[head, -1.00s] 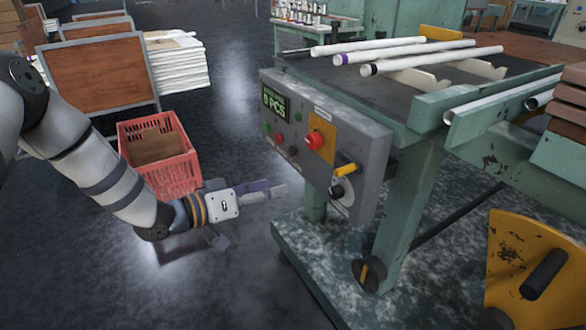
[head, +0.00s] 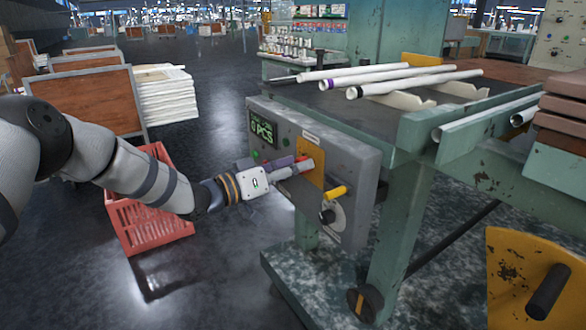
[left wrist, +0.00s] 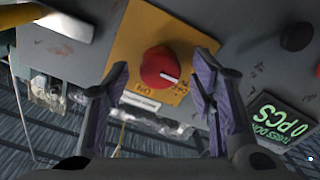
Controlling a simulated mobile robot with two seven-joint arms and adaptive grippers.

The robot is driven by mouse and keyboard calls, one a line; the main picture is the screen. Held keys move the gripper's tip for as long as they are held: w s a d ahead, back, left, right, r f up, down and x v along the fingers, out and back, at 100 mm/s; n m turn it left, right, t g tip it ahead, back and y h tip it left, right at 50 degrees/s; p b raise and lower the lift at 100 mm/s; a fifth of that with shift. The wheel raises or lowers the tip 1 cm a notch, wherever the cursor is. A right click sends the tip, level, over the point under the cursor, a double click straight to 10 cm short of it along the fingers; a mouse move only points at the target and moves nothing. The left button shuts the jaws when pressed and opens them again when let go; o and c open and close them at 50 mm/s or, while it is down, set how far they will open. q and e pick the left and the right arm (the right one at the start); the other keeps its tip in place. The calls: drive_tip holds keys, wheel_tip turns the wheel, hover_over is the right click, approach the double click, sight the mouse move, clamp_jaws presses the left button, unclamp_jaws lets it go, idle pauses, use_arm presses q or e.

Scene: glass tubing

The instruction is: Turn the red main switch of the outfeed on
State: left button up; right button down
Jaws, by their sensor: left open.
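The red main switch (left wrist: 160,67) is a round knob on a yellow plate (left wrist: 138,42) in the left wrist view. Its white mark points to the lower right there, toward a small label I cannot read surely. In the head view the yellow plate (head: 313,177) shows on the grey control panel (head: 360,165), with the knob mostly hidden by my fingers. My left gripper (head: 297,166) is open at the plate. In the left wrist view its purple-padded fingers (left wrist: 160,82) stand on either side of the knob, without clear contact. My right gripper is not in view.
A yellow handle (head: 335,192) and a black rotary knob (head: 327,216) sit right of the switch. A green display (head: 262,128) is at the panel's left. White tubes (head: 400,78) lie on the machine above. A red crate (head: 150,215) stands behind my left arm.

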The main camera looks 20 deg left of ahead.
use_arm(q)
drive_tip(key=c, duration=1.1)
drive_tip(key=shift+c, duration=0.2)
drive_tip(key=shift+m, duration=0.4)
drive_tip(key=m+p, duration=0.3)
drive_tip(key=m, duration=1.4)
drive_tip(key=shift+s+f+h, duration=0.1)
drive_tip(key=shift+h, duration=0.3)
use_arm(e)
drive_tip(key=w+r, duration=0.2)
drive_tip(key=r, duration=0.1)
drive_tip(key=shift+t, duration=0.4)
use_arm(q)
drive_tip(key=shift+m, duration=0.4)
drive_tip(key=o, duration=1.1)
